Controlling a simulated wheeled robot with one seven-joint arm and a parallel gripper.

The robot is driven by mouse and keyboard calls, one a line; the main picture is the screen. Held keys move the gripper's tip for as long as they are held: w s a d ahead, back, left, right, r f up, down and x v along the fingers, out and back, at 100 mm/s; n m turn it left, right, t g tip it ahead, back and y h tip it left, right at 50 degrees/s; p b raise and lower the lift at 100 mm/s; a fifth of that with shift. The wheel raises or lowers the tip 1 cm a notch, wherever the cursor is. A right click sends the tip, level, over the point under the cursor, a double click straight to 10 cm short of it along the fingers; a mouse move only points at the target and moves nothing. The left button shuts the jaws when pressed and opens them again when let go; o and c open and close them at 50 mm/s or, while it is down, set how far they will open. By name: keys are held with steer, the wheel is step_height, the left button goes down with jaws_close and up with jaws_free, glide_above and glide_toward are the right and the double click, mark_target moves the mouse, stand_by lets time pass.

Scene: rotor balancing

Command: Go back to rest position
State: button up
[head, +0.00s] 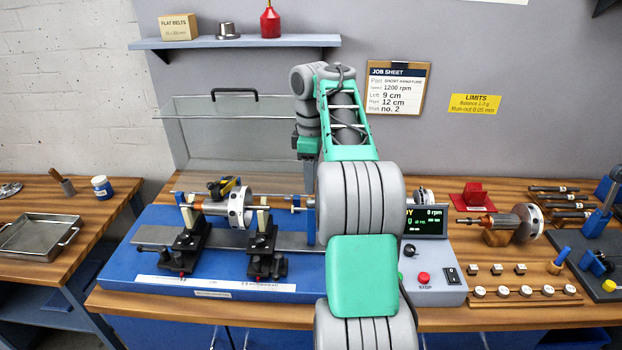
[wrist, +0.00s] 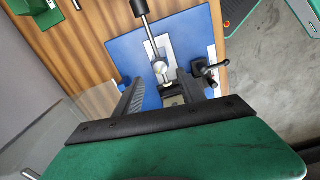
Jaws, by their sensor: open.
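My gripper (head: 307,184) hangs over the right end of the balancing machine (head: 210,283), in front of the clear guard (head: 225,140). My arm hides part of the machine there. In the wrist view my gripper (wrist: 157,86) is open, with two dark fingers apart and no object held between them. Below it lie the machine's blue bed (wrist: 127,48) and a shaft end with a pale round tip. In the head view a rotor with a silver disc (head: 236,208) lies across the two black supports.
The control box (head: 434,283) is right of my arm. A second rotor (head: 497,223) stands farther right, behind a wooden weight rack (head: 520,297). A shelf (head: 235,42) and job sheet (head: 398,90) are on the back wall. A metal tray (head: 40,237) is on the left bench.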

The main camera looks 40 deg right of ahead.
step_height(320, 180, up, 2)
steer(key=shift+r+p, duration=0.1)
steer(key=shift+p, duration=0.35)
steer(key=s+a+r+m+t, duration=0.1)
steer(key=s+a+m, duration=0.1)
steer(key=a, duration=0.6)
steer(key=s+a+r+m+t, duration=0.1)
steer(key=s+a+m, duration=0.1)
steer(key=a, duration=0.7)
steer(key=s+a+f+m+t, duration=0.1)
steer(key=s+a+f+m, duration=0.1)
steer(key=s+a+f, duration=0.2)
steer(key=s+a+f+m+t, duration=0.1)
steer(key=s+a+f+m, duration=0.2)
steer(key=s, duration=0.7)
step_height(320, 180, down, 3)
steer(key=shift+a+r, duration=0.15)
steer(key=shift+a, duration=0.75)
